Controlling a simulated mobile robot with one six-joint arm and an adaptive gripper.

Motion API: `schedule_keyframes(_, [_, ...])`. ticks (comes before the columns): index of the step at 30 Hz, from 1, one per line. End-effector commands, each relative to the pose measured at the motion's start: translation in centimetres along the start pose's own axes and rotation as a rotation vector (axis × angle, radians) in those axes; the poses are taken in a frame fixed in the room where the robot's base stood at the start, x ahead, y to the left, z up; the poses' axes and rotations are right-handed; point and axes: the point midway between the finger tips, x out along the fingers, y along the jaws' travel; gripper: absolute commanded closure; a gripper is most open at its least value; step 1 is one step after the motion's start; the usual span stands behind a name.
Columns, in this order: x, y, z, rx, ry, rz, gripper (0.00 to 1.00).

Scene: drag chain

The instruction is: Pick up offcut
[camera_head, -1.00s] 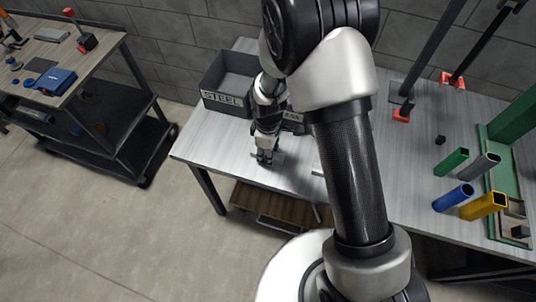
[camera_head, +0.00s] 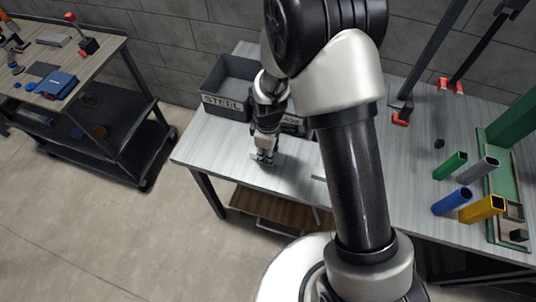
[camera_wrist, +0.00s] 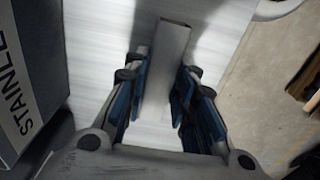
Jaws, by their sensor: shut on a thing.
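The offcut (camera_wrist: 170,45) is a long, narrow grey piece of metal in the wrist view. It runs up between my fingers and past their tips. My gripper (camera_wrist: 160,85) is shut on it, with blue-padded fingers along both sides. In the head view my gripper (camera_head: 265,157) points down low over the left part of the grey bench (camera_head: 215,148). The offcut is hardly discernible there, and I cannot tell whether it touches the bench top.
A dark bin labelled STEEL (camera_head: 225,102) stands behind my gripper. A bin marked STAINLE... (camera_wrist: 25,85) is close at left in the wrist view. Coloured tubes, including a blue one (camera_head: 452,200), stand at the bench's right. A cart (camera_head: 85,110) stands at far left.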

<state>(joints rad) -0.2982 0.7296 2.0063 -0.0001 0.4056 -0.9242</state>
Motion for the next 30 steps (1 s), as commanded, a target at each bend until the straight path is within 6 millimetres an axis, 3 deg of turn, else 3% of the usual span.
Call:
schedule_keyframes(15, [-14.1,0.1,-0.1,0.000,0.003,0.004,1.00])
schedule_keyframes(22, [-17.2,0.0,0.0,0.000,0.002,0.002,1.00])
schedule_keyframes(30, [-17.9,0.0,0.0,0.000,0.000,0.000,1.00])
